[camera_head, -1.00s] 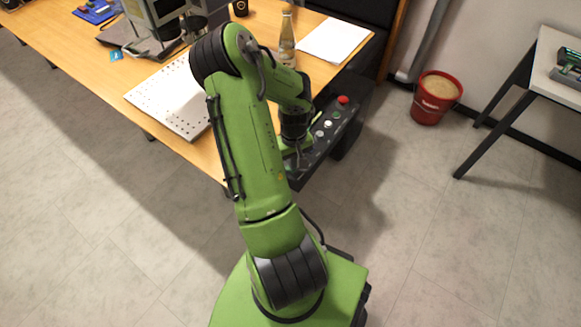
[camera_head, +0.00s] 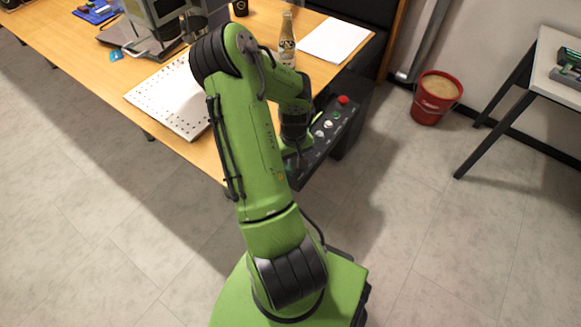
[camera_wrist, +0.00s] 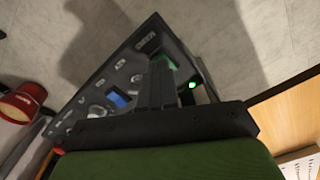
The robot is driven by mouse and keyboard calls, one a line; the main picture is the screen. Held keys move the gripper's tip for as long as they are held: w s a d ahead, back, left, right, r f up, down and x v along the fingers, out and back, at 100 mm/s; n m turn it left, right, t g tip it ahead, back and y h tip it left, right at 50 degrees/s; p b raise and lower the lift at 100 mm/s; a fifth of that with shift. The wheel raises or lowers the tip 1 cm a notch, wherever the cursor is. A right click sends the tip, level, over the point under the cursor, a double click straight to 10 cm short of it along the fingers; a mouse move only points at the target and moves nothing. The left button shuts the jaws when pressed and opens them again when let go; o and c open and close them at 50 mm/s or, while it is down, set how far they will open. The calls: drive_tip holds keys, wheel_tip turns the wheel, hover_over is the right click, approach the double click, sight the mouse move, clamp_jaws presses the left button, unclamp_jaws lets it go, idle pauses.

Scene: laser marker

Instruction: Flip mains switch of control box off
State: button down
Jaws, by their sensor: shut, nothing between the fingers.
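The control box (camera_head: 330,135) is a dark panel at the table's right edge, with a red button (camera_head: 343,99) and several pale knobs.
The wooden table (camera_head: 110,65) holds a perforated white plate (camera_head: 172,100), a bottle (camera_head: 287,42) and white paper (camera_head: 333,40) near the box. A red bucket (camera_head: 435,97) stands on the floor at right, near a side table (camera_head: 560,65). The floor in front is clear.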

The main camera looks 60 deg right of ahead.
drive_tip(key=shift+f+b, duration=0.85)
drive_tip(key=shift+f, duration=0.1)
idle(0.3)
wheel_tip(320, 180, up, 7)
drive_tip(key=p, duration=0.5)
drive_tip(key=shift+r, duration=0.1)
idle(0.6)
